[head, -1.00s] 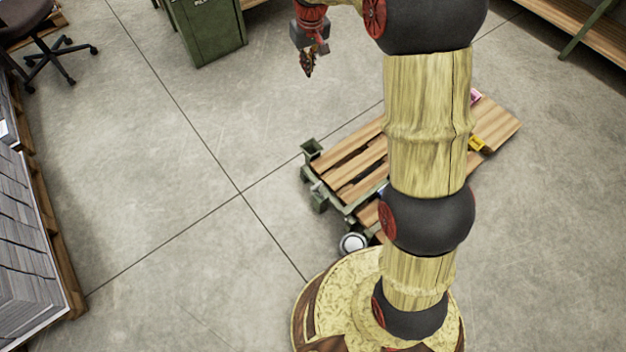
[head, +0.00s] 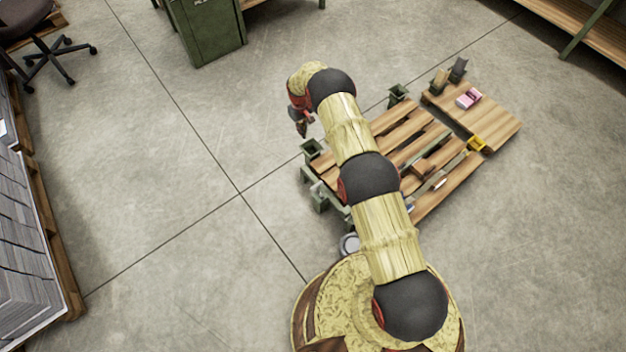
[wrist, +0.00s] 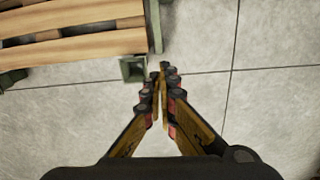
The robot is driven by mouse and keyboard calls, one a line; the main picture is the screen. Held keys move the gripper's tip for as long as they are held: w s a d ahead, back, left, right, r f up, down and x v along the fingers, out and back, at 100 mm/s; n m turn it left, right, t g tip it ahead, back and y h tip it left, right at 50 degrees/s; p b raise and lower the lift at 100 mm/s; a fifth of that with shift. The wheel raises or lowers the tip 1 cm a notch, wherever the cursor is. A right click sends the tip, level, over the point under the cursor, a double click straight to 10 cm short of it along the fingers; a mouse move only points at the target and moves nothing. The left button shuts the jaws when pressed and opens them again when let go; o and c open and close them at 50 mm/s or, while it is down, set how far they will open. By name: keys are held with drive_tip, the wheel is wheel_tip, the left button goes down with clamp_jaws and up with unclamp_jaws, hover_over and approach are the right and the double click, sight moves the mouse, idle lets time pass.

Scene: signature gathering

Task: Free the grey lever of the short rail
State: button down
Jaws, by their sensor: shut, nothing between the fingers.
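My gripper (head: 303,130) hangs over the floor by the left corner of a low slatted wooden bench (head: 398,134) with green metal parts. In the wrist view my gripper (wrist: 160,72) is shut and empty, its fingertips just right of a green square socket (wrist: 132,68) at the bench's corner. A thin metal rail (head: 437,181) lies along the slats on the bench's right side, with a yellow piece (head: 476,143) near its far end. I cannot pick out a grey lever for certain; my arm hides part of the bench.
A green bin (head: 207,32) stands at the back, stacked paper (head: 28,235) at the left. The floor left of the bench is clear.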

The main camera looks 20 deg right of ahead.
sight(319, 192)
drive_tip(key=s+f, duration=0.2)
drive_tip(key=f, duration=0.7)
drive_tip(key=s+f+g, duration=0.1)
drive_tip(key=s+f, duration=0.2)
drive_tip(key=f, duration=0.6)
drive_tip(key=shift+s+n, duration=0.3)
drive_tip(key=shift+n, duration=0.1)
drive_tip(key=shift+f, duration=0.1)
drive_tip(key=s+d+f+b, duration=0.1)
drive_tip(key=s+f+b, duration=0.3)
drive_tip(key=f, duration=0.4)
drive_tip(key=shift+s+d, duration=0.15)
drive_tip(key=shift+d, duration=0.2)
drive_tip(key=shift+s+a, duration=0.1)
drive_tip(key=shift+s+a+t+y+p, duration=0.2)
drive_tip(key=shift+t+y+p, duration=0.3)
drive_tip(key=shift+p, duration=0.4)
